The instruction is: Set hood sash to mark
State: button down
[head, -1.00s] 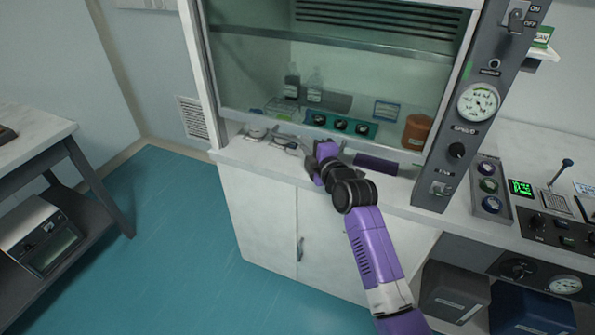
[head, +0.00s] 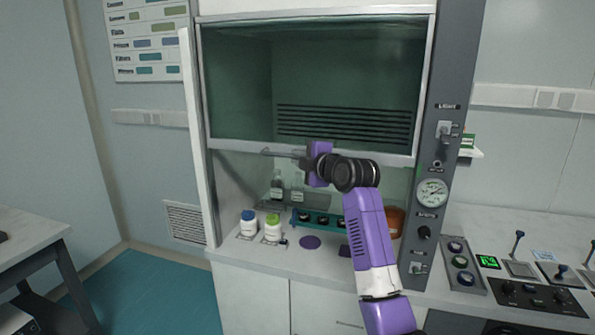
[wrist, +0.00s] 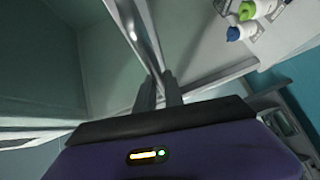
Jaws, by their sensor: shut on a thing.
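The hood sash (head: 240,85) is a dark tinted pane with a pale lower rail. It hangs partway up the fume hood, leaving a gap above the worktop. My gripper (head: 300,157) is at this lower rail, left of its middle. In the wrist view, the dark fingers (wrist: 160,92) are shut on the end of a shiny metal rail (wrist: 138,38) of the sash. My gripper's body hides part of the grip.
A blue-capped bottle (head: 248,224) and a green-capped bottle (head: 272,228) stand on the worktop below. A teal rack (head: 318,219) and an orange-brown jar (head: 396,222) are farther right. The control post (head: 447,120) with a gauge (head: 432,192) flanks the hood's right side.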

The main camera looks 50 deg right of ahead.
jog(key=shift+r, duration=0.5)
jog(key=c, duration=1.7)
grip_release()
jog(key=shift+f, duration=0.1)
jog(key=b+v, duration=0.2)
jog(key=v, duration=0.5)
jog(key=shift+s+a, duration=0.2)
jog(key=shift+s, duration=0.15)
